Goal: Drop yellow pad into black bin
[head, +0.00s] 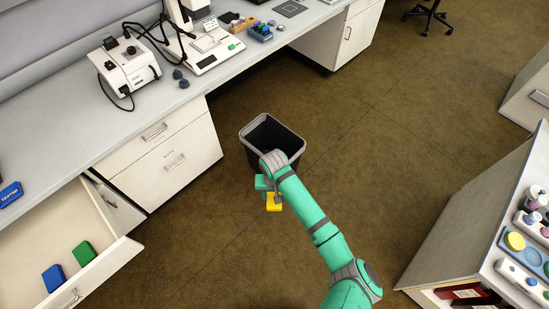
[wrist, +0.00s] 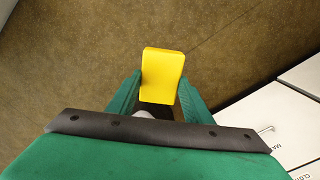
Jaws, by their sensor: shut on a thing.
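The yellow pad (head: 274,202) is held in my gripper (head: 268,192), out over the floor. In the wrist view the yellow pad (wrist: 162,76) stands between the two green fingers of my gripper (wrist: 155,92), which are shut on it. The black bin (head: 270,133) stands on the floor, with a grey rim and an open top. In the head view the pad shows just below the bin's near side, apart from the opening. My arm covers the bin's near right part. The bin does not show clearly in the wrist view.
An open drawer (head: 110,262) on the left holds a blue pad (head: 54,278) and a green pad (head: 84,254). The counter (head: 60,130) carries a microscope (head: 200,40) and a white device (head: 124,68). Another bench (head: 470,235) stands at right. Brown floor around the bin is clear.

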